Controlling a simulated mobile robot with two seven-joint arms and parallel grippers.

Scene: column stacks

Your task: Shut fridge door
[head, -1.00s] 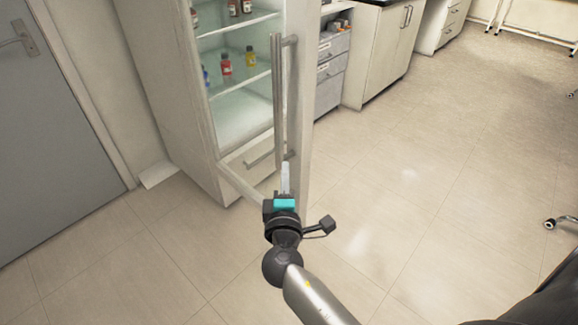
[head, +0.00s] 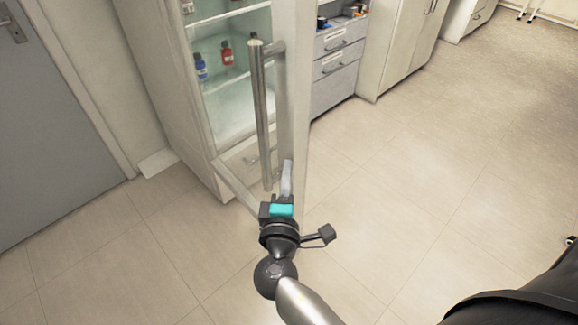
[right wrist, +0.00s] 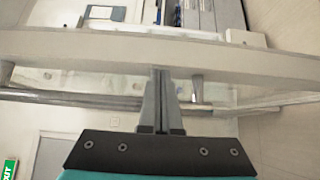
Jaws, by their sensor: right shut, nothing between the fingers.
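The fridge (head: 165,75) stands open at the upper left of the head view, with bottles on its glass shelves. Its door (head: 296,100) is swung out toward me and seen nearly edge-on, with a long vertical metal handle (head: 262,115). My right gripper (head: 287,180) is shut and empty, with its fingertips at the lower part of the door near the edge. In the right wrist view the closed fingers (right wrist: 160,95) reach up to the pale door edge (right wrist: 120,48); whether they touch it I cannot tell. My left gripper is out of view.
A grey drawer unit (head: 338,65) and white cabinets (head: 400,45) stand behind the door. A grey room door (head: 50,140) is at the left.

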